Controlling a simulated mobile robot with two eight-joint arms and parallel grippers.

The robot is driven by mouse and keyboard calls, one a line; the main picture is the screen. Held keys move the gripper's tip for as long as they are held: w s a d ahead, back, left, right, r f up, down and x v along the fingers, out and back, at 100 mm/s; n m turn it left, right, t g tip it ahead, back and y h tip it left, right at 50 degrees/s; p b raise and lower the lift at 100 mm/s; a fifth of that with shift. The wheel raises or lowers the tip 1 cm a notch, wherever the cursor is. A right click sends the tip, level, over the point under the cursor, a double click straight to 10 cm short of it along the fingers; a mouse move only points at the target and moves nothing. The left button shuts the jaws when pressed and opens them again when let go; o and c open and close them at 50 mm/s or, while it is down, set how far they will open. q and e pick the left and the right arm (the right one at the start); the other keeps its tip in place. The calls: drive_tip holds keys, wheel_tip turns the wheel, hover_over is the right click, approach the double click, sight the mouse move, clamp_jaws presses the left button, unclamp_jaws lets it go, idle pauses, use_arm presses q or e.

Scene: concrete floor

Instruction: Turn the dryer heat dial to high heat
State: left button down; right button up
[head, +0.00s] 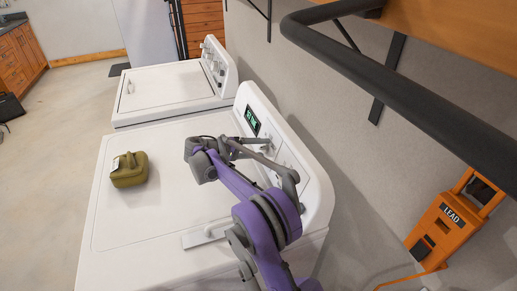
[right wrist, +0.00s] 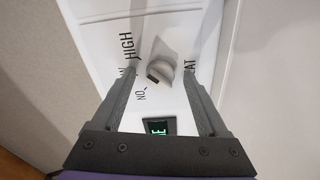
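The white dryer (head: 160,215) stands in front of me, its slanted control panel (head: 316,195) along the right side. The heat dial (right wrist: 160,68) is a grey-white knob with a dark pointer end, seen in the right wrist view. "HIGH" is printed to its upper left, "NO…" below it, and part of a word ending "AT" to its right. My right gripper (head: 266,144) reaches over the panel. In the right wrist view its fingers (right wrist: 161,74) are open, one on each side of the dial; contact is not clear. My left gripper is not in view.
A green-lit display (head: 252,121) is on the panel. An olive container (head: 129,169) sits on the dryer top. A second white machine (head: 165,88) stands behind. A black tube (head: 410,95) crosses the upper right. An orange box marked "LEAD" (head: 440,235) is at right.

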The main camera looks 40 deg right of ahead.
drive_tip(key=v, duration=1)
drive_tip(key=shift+a, duration=0.4)
drive_tip(key=shift+w, duration=0.1)
